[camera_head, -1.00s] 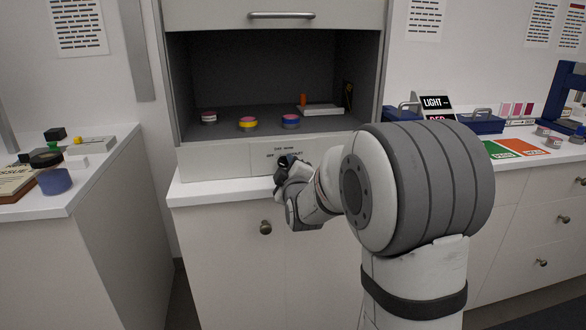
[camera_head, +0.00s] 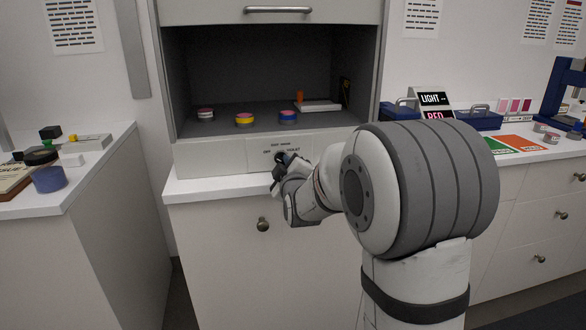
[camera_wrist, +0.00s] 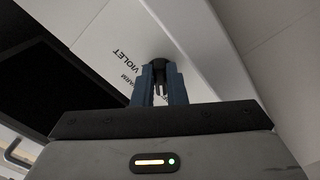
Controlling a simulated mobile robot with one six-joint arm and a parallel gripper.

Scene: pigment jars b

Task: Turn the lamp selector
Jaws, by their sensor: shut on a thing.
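The lamp selector is a small dark knob (camera_wrist: 155,68) on the pale front panel (camera_head: 212,155) below the booth opening. In the wrist view, the knob sits between the tips of my gripper (camera_wrist: 161,80), which is shut on it. The words VIOLET and, partly covered, WARM are printed on the panel beside the knob. In the head view, my gripper (camera_head: 280,160) is against the panel, just under its printed labels, and hides most of the knob. Which label the knob points at cannot be told.
Inside the dark booth stand a white-and-pink jar (camera_head: 205,115), a yellow jar (camera_head: 245,119), a blue jar (camera_head: 288,117) and a pale tray (camera_head: 318,106). A counter ledge (camera_head: 215,188) runs below the panel. A LIGHT sign (camera_head: 432,101) stands at right.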

